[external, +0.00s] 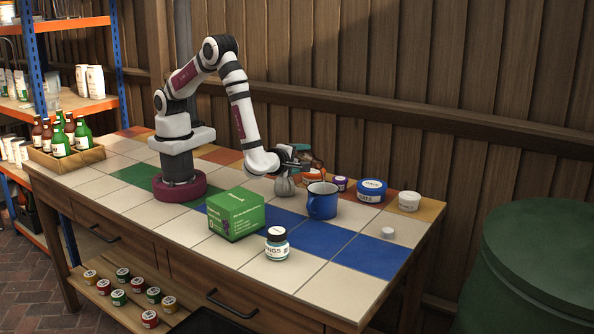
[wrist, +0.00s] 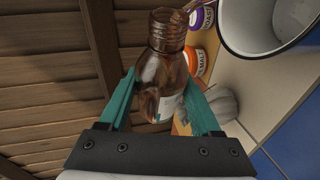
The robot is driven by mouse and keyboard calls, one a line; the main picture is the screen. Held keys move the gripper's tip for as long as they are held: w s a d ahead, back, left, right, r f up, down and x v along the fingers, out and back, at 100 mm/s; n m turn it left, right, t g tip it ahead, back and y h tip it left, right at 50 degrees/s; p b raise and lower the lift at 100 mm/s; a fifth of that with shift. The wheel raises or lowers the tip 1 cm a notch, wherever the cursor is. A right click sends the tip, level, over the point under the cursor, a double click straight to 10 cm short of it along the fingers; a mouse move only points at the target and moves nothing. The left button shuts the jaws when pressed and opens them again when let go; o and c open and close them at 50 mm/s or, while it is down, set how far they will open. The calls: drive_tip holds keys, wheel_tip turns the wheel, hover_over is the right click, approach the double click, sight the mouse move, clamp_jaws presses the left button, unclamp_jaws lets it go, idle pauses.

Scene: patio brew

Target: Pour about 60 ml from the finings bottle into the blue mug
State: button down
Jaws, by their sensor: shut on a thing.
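My gripper (wrist: 159,78) is shut on an amber see-through bottle (wrist: 160,72) with a pale label, whose wording I cannot read. The bottle is uncapped and strongly tilted, its threaded neck towards the mug. A thin reddish streak shows by its mouth; I cannot tell whether it is liquid. The blue mug (external: 322,203) stands upright on the tiled table; its white inside (wrist: 258,22) shows beside the bottle's mouth in the wrist view. In the external view my gripper (external: 300,164) is behind and left of the mug, and the bottle is partly hidden.
A grey lump (external: 284,186) sits below the gripper. Orange (external: 313,177), purple (external: 340,184), blue (external: 371,191) and white (external: 409,201) tubs stand behind and right. A green box (external: 236,215), a jar lettered "NGS" (external: 277,245) and a small white cap (external: 388,232) are nearer.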

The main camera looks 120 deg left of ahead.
drive_tip(key=shift+s+a, duration=0.15)
drive_tip(key=shift+s, duration=0.1)
drive_tip(key=shift+f+m+y+p, duration=0.15)
drive_tip(key=shift+m+y+p, duration=0.3)
drive_tip(key=shift+p, duration=0.25)
idle(1.4)
drive_tip(key=n, duration=0.1)
drive_tip(key=s+r+n+t+h, duration=0.1)
drive_tip(key=r+n+h, duration=0.1)
drive_tip(key=shift+s+a+r, duration=0.15)
drive_tip(key=shift+s+r, duration=0.1)
drive_tip(key=shift+w+f+n+t, duration=0.1)
drive_tip(key=shift+f+n+t, duration=0.25)
drive_tip(key=shift+n, duration=0.1)
idle(1.1)
